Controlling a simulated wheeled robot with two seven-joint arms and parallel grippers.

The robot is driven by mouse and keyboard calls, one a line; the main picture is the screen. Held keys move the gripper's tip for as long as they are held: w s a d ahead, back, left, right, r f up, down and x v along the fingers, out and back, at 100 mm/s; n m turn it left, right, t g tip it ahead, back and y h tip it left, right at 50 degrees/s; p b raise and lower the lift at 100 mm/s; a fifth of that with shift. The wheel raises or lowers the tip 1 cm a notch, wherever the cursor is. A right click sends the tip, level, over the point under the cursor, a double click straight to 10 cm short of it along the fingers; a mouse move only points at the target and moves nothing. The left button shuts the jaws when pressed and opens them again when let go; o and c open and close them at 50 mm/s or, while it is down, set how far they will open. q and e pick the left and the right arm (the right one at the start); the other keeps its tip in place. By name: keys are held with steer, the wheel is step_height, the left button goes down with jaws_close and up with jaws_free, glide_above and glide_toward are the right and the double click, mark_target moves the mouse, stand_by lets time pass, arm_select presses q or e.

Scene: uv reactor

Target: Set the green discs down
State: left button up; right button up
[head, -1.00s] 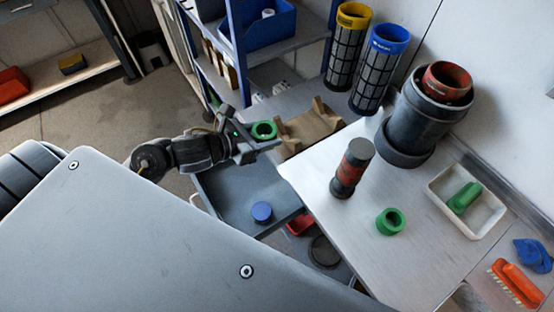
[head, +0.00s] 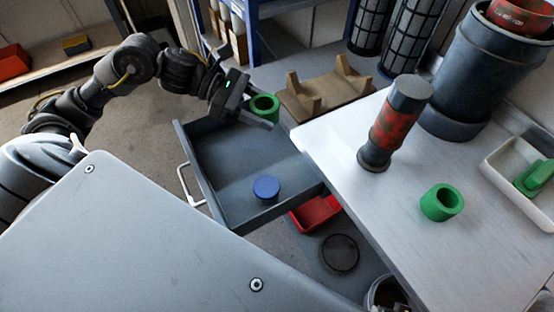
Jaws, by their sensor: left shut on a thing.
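One green disc (head: 264,106), ring-shaped with a hole, is held in my left gripper (head: 254,112), which is shut on it above the back of the open grey drawer (head: 215,165). Part of this disc is hidden by the fingers. A second green disc (head: 442,202), a thick ring, sits on the white worktop (head: 400,240) at the right, with no gripper near it. My right gripper is not in view.
A blue round piece (head: 266,188) lies in the drawer. A brown cradle (head: 325,92) stands behind it. A dark cylinder with a red band (head: 394,125) stands upright on the worktop. A white tray (head: 505,175) holds a green object (head: 534,178). A red bin (head: 316,213) sits below.

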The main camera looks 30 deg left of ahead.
mark_target(277, 152)
arm_select(q)
steer(key=f, duration=0.4)
steer(key=f+b, duration=0.1)
steer(key=f, duration=0.9)
steer(key=shift+s+a+f, duration=0.2)
steer(key=shift+s+a, duration=0.05)
steer(key=shift+a, duration=0.05)
steer(key=shift+w+d+r, duration=0.1)
steer(key=shift+w, duration=0.15)
steer(key=w, duration=0.1)
steer(key=w+d, duration=0.2)
steer(key=shift+f, duration=0.25)
steer(key=shift+f+p, duration=0.3)
steer(key=shift+a+m, duration=0.1)
steer(key=shift+m, duration=0.2)
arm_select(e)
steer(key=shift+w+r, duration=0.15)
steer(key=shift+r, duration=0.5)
